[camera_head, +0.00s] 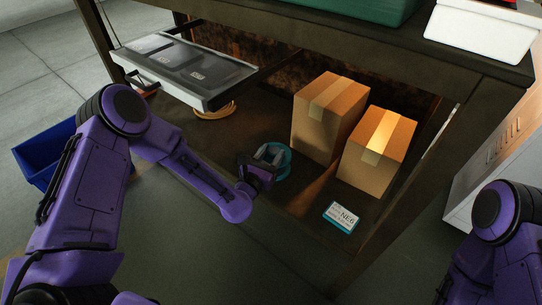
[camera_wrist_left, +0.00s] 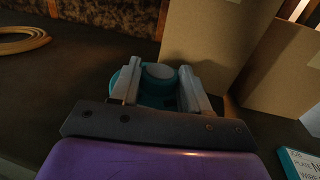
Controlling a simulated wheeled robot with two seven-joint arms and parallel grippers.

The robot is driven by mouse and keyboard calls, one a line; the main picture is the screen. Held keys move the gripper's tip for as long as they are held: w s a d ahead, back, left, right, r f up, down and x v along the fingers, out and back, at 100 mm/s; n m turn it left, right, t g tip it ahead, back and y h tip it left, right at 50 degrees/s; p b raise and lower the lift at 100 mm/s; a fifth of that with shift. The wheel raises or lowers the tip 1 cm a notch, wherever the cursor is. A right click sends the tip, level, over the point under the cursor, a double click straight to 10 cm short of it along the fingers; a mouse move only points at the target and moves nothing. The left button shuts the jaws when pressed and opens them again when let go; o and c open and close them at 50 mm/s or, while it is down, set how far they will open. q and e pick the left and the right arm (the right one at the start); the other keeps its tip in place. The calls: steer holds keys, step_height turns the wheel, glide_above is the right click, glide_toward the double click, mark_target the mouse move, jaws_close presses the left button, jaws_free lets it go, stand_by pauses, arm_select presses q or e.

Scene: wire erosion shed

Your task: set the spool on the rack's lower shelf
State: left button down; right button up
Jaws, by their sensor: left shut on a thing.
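The spool (camera_head: 284,161) is teal with a pale core, and it sits between the fingers of my left gripper (camera_head: 269,154). In the left wrist view the fingers of the left gripper (camera_wrist_left: 158,73) close on both sides of the spool (camera_wrist_left: 152,97). The spool is at or just over the dark lower shelf (camera_head: 235,145) of the rack, in front of the cardboard boxes. I cannot tell whether it touches the shelf. My right arm shows at the lower right, but its gripper is out of the picture.
Two cardboard boxes (camera_head: 325,120) (camera_head: 378,155) stand behind and right of the spool. A small teal-and-white packet (camera_head: 341,217) lies near the shelf's front. A tan coil (camera_head: 215,110) lies at the back left, under a pulled-out drawer (camera_head: 185,70). A blue bin (camera_head: 45,155) stands left.

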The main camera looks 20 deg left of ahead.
arm_select(q)
steer(key=shift+r, duration=0.15)
steer(key=c, duration=0.5)
jaws_free()
steer(key=shift+c, duration=0.2)
steer(key=s+a, duration=0.2)
steer(key=s, duration=1)
steer(key=s+a+f+m+g+y, duration=0.2)
steer(key=s+f+m+g, duration=0.6)
steer(key=s+f+m, duration=0.5)
steer(key=s+a+f+m+g+y, duration=0.4)
steer(key=s+a+m, duration=0.5)
steer(key=m, duration=0.5)
step_height(320, 180, down, 2)
steer(key=s+g, duration=0.2)
steer(key=shift+s+f+m+g+p, duration=0.2)
steer(key=shift+m+g+p, duration=0.1)
steer(key=shift+p, duration=0.1)
